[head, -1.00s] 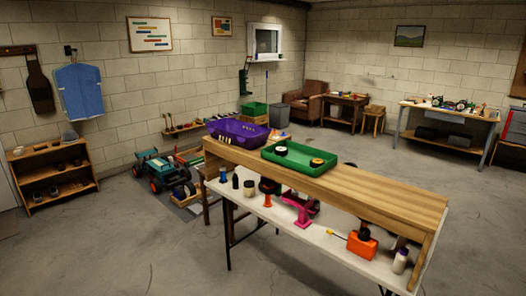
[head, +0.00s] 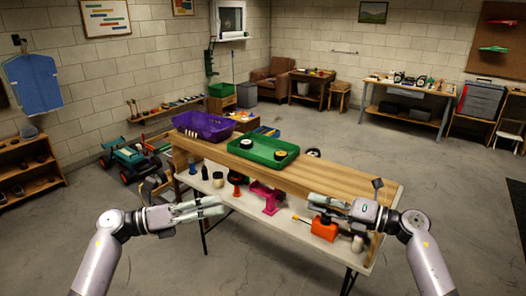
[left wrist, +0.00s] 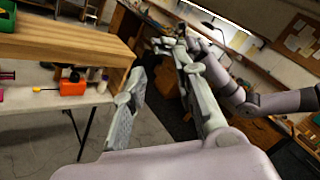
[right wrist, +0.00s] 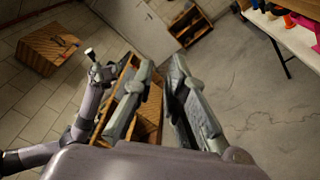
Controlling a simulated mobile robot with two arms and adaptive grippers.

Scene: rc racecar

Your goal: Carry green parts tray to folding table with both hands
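The green parts tray (head: 243,154) sits on the raised wooden top (head: 345,178) and holds a few round wheel-like parts. A green corner (left wrist: 8,24) shows at the left wrist view's top left. The white folding table (head: 222,203) with dark legs stands in front of and partly under the wooden top. My left gripper (head: 222,205) is in front of the white table, with its fingers apart and empty in the left wrist view (left wrist: 150,85). My right gripper (head: 312,202) is near the table's right part, also open and empty in the right wrist view (right wrist: 160,75). Neither touches the tray.
A purple basket (head: 205,126) stands left of the tray. The white table carries an orange container (head: 324,228), a pink part (head: 266,198) and small bottles. An RC car (head: 130,160) is on the floor at left. The floor in front is clear.

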